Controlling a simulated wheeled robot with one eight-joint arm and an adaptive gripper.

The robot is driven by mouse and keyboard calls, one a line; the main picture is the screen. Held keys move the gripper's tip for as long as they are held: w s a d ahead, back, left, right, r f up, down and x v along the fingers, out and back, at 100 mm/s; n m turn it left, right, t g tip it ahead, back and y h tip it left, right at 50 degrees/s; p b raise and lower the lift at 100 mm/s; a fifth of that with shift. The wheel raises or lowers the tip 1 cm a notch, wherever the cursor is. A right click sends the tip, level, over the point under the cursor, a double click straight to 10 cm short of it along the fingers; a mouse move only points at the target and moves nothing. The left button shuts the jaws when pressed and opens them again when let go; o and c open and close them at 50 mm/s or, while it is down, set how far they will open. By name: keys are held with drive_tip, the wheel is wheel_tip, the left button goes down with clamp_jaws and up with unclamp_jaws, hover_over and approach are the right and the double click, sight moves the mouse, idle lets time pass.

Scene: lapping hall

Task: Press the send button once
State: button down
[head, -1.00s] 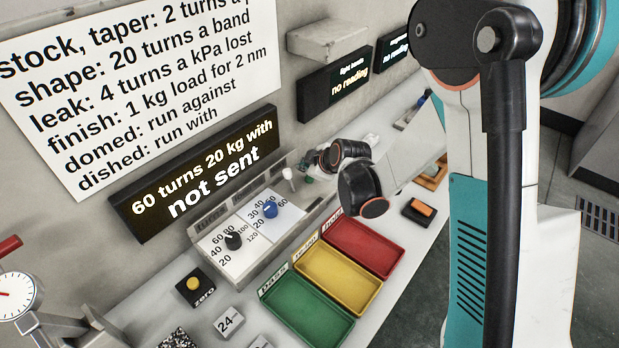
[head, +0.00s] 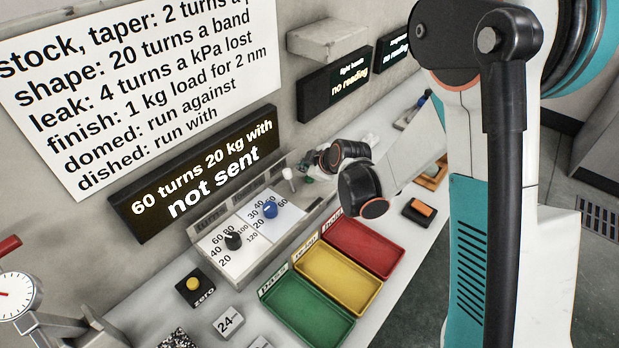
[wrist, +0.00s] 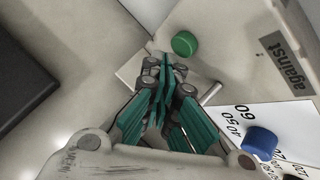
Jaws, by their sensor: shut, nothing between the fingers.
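A round green button (wrist: 184,44) stands on the light panel in the wrist view; no word for "send" is readable on it. My gripper (wrist: 168,68) is shut and empty, its teal fingertips close to the button's lower left in the picture. I cannot tell whether they touch it. In the head view my gripper is at the far end of the control panel (head: 250,240), and the button is mostly hidden there. The dark display (head: 205,175) above the panel reads "60 turns 20 kg with not sent".
A blue knob (wrist: 260,142) and a black knob (head: 233,241) sit on white dials. A white-tipped lever (head: 288,174) stands beside the gripper, near the "against" label (wrist: 287,60). Green (head: 305,312), yellow (head: 340,280) and red (head: 365,247) trays lie in front.

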sight(307, 179)
drive_tip(key=shift+f+b, duration=0.35)
drive_tip(key=shift+f, duration=0.05)
drive_tip(key=shift+f+b, duration=0.5)
idle(0.7)
drive_tip(key=shift+r, duration=0.1)
drive_tip(key=shift+r+p, duration=0.55)
drive_tip(key=shift+r, duration=0.35)
drive_tip(key=shift+r+p, duration=1.6)
drive_tip(key=shift+r, duration=0.85)
